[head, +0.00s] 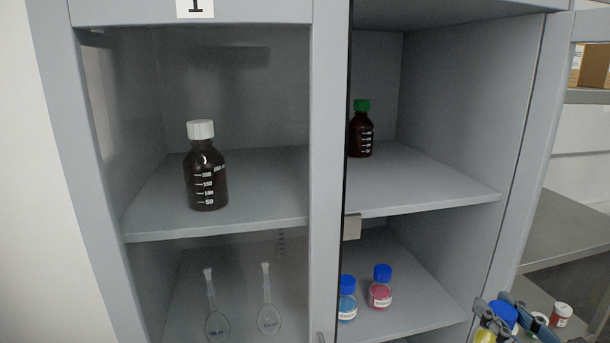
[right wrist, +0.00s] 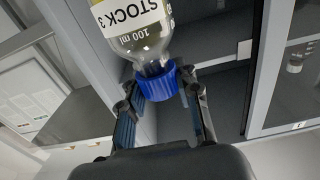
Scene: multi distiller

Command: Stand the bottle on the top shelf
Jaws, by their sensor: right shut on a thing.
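The bottle is clear glass with a blue cap (right wrist: 158,84) and a white-and-yellow label (right wrist: 128,14) reading STOCK 3. My right gripper (right wrist: 164,95) is shut on the bottle around the blue cap. In the head view the right gripper (head: 508,318) is at the lower right corner, with the blue-capped bottle (head: 503,312) partly hidden by its fingers. It is outside and below the top shelf. The top shelf (head: 425,185) of the grey cabinet bears a brown bottle with a green cap (head: 361,135) at the back of its right half. My left gripper is not in view.
A brown bottle with a white cap (head: 205,180) stands in the upper left compartment. Below are two flasks (head: 268,315), a blue bottle (head: 347,300) and a pink bottle (head: 380,292). The top right shelf's front is clear.

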